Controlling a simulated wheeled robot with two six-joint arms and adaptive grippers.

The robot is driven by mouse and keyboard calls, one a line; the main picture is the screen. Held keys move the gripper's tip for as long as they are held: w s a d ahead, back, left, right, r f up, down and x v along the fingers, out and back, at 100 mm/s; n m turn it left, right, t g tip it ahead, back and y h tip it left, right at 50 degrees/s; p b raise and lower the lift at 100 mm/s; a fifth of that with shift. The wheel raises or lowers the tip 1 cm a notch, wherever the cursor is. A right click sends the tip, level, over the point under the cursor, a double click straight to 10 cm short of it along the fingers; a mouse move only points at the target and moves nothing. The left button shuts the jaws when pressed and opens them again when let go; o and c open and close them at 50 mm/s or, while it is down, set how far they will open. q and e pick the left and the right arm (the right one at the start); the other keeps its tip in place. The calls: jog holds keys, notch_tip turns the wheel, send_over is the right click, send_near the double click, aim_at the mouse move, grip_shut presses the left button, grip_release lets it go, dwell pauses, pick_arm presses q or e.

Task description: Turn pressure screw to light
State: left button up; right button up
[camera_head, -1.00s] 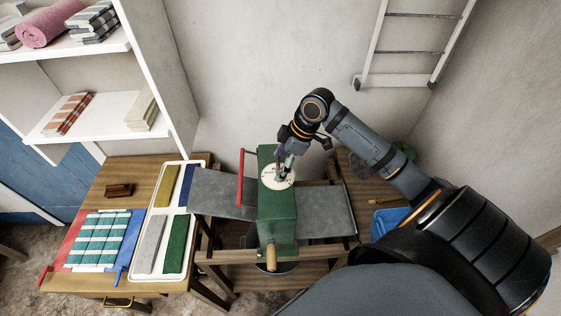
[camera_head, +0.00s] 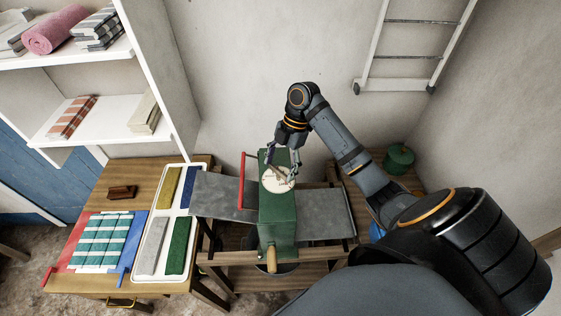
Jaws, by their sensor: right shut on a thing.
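A green mangle (camera_head: 277,221) stands on a wooden frame in the middle of the view, with a grey board on each side. On its top is a pale round dial (camera_head: 273,184), whose markings are too small to read. The pressure screw at the dial's centre is mostly hidden by the fingers. My right gripper (camera_head: 285,172) comes down from above and behind over the dial. It is shut on the pressure screw. My left gripper is not in view.
A red lever (camera_head: 243,180) rises at the mangle's left, and a wooden crank handle (camera_head: 272,259) points to the front. A table at left holds a white tray (camera_head: 150,274) of folded cloths. A green pot (camera_head: 399,159) stands behind my right arm.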

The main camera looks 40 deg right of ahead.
jog(key=shift+n+p, duration=0.3)
dwell(0.4)
jog(key=o, duration=1.1)
jog(key=shift+a, duration=0.1)
jog(key=shift+o, duration=0.2)
jog(key=shift+r, duration=0.2)
jog(key=w+d, duration=0.3)
jog(key=d, duration=0.9)
jog(key=shift+r, duration=0.35)
jog(key=shift+f, duration=0.1)
